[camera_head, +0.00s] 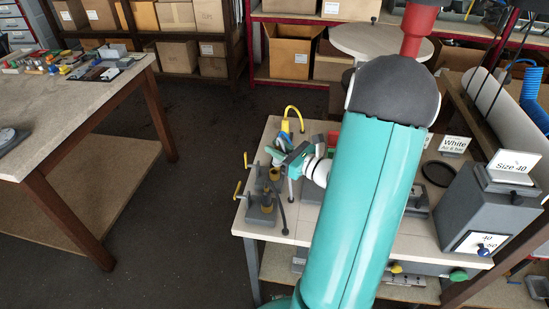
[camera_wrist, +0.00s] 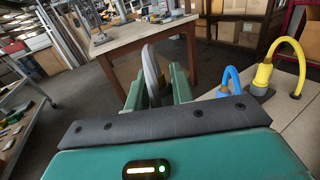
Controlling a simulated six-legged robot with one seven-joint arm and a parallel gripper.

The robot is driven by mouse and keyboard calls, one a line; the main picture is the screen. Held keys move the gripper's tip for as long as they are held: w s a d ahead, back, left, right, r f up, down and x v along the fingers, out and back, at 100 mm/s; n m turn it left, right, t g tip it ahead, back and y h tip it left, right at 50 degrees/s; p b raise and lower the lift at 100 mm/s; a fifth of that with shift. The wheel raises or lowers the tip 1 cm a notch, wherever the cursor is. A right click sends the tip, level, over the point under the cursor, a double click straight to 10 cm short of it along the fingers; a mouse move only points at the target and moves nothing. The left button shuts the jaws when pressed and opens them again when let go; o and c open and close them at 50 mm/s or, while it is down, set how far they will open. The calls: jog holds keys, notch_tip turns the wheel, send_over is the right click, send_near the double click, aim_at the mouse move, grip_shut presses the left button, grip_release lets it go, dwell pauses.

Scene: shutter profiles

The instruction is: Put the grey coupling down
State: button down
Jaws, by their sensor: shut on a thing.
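My gripper (camera_wrist: 158,88) is shut on the grey coupling (camera_wrist: 151,66), which stands upright between the two green fingers in the wrist view. Its lower part is hidden by the fingers and the gripper body. In the head view my gripper (camera_head: 291,160) is above the left part of the light workbench (camera_head: 408,238), near a yellow hose. The coupling is too small and too covered to make out clearly there. In the wrist view a blue coupling with a hose (camera_wrist: 228,82) and a yellow one (camera_wrist: 263,74) stand on the bench to the right of the fingers.
A grey fixture with yellow handles (camera_head: 262,208) stands at the bench's left edge. A black ring (camera_head: 437,174) and a grey box labelled Size 40 (camera_head: 488,212) are at the right. Another table (camera_head: 70,100) stands at the left, with dark open floor (camera_head: 195,190) between.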

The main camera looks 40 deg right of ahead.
jog(key=shift+w+d+f, duration=0.25)
jog(key=shift+w+f, duration=0.25)
jog(key=shift+f, duration=0.6)
jog(key=shift+w+d+f, duration=0.25)
jog(key=shift+w+f, duration=0.2)
jog(key=shift+f, duration=0.7)
jog(key=shift+w+d+f, duration=0.25)
jog(key=shift+w+f, duration=0.25)
jog(key=shift+f, duration=0.6)
jog(key=shift+f, duration=0.1)
jog(key=c, duration=1.2)
grip_release()
jog(key=shift+s, duration=0.15)
jog(key=s+d, duration=0.2)
jog(key=s, duration=0.9)
jog(key=shift+s, duration=0.25)
